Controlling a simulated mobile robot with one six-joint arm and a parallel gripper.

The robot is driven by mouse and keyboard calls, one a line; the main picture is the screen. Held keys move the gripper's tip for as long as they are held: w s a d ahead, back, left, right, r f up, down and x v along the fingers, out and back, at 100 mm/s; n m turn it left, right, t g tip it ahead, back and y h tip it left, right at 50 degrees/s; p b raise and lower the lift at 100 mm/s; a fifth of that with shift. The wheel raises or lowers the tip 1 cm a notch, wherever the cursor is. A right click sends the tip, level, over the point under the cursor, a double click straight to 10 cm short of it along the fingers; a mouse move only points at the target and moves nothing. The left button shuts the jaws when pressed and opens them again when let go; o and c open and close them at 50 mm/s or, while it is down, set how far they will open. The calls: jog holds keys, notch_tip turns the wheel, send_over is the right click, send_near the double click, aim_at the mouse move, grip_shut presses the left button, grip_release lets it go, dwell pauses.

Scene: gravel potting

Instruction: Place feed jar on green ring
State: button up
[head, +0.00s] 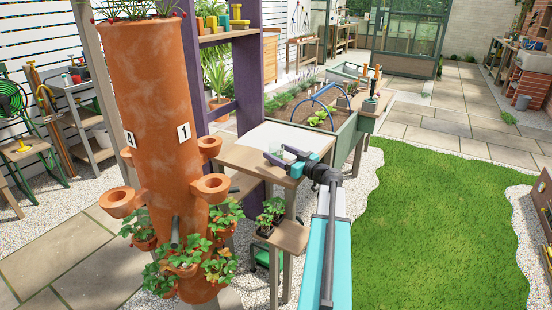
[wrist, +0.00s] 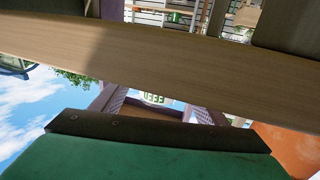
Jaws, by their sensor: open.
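My gripper (head: 284,160) is open at the end of my outstretched arm, over the near right part of the wooden potting table in the head view. A small pale, greenish thing (head: 291,151) shows at the jaws; it is too small to tell whether it is the feed jar or whether the jaws are around it. In the wrist view a white label with upside-down green FEED lettering (wrist: 153,98) shows partly behind a wooden board (wrist: 170,55). The rest of what bears the label is hidden. I cannot make out a green ring in either view.
The wooden table (head: 233,156) carries a pale sheet (head: 270,138). A purple shelf post (head: 180,65) and a tall terracotta planter (head: 147,80) stand to the left. A raised bed (head: 349,140) lies behind. Lawn (head: 430,220) is open to the right.

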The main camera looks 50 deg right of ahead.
aim_at(276, 143)
jog(key=shift+w, duration=0.95)
jog(key=c, duration=1.4)
jog(key=shift+r, duration=0.25)
jog(key=shift+r+p, duration=0.5)
jog(key=shift+r, duration=1.15)
jog(key=s+a+p, duration=0.1)
jog(key=s+a, duration=0.2)
jog(key=s+a+r+p, duration=0.1)
jog(key=s+a, duration=0.2)
jog(key=s+a+p, duration=0.1)
jog(key=s+a, duration=0.2)
jog(key=shift+s+r, duration=0.15)
jog(key=shift+s, duration=0.25)
jog(key=shift+p, duration=0.95)
